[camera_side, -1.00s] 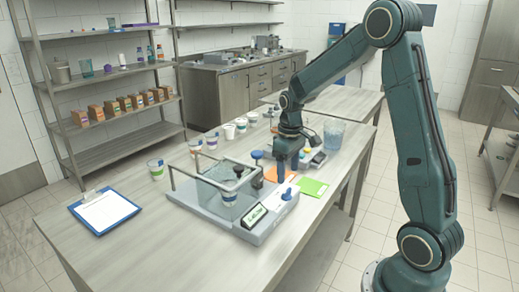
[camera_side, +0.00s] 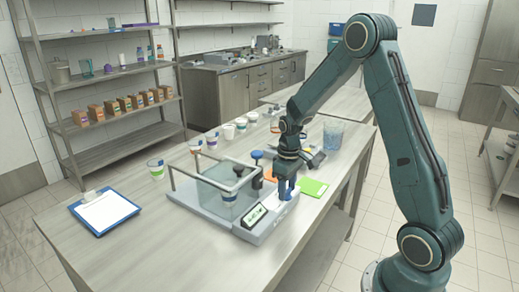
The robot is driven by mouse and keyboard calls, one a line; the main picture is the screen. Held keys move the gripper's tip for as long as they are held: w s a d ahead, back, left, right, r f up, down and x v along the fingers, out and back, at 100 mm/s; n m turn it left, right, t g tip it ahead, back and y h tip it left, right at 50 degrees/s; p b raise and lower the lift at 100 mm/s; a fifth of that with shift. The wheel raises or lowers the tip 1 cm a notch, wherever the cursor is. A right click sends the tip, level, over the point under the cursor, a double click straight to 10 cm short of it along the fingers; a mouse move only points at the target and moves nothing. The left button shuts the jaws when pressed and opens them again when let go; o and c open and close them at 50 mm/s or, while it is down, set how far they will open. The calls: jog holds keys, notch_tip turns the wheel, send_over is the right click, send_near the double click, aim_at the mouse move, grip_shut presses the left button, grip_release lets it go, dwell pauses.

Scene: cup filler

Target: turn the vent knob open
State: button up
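The cup filler (camera_side: 262,230) is a grey machine base on the table with a clear, metal-framed enclosure (camera_side: 215,190). A cup (camera_side: 229,197) stands inside the enclosure. A small lit display (camera_side: 253,215) is on the front of the base. My gripper (camera_side: 287,194) points straight down at the right end of the base, at the blue knob there. Its fingers cover most of the knob. I cannot tell whether they are closed on it or only around it. No label shows which knob is the vent knob.
Several cups (camera_side: 212,139) and a clear beaker (camera_side: 333,134) stand farther back. A clipboard (camera_side: 104,211) lies at the left. The table front is clear.

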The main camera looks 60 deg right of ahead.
jog(key=c, duration=0.5)
jog(key=shift+m, duration=0.4)
jog(key=m, duration=0.6)
jog(key=shift+m, duration=0.4)
jog(key=m, duration=0.5)
jog(key=shift+m, duration=0.3)
jog(key=m, duration=0.4)
jog(key=shift+m, duration=0.4)
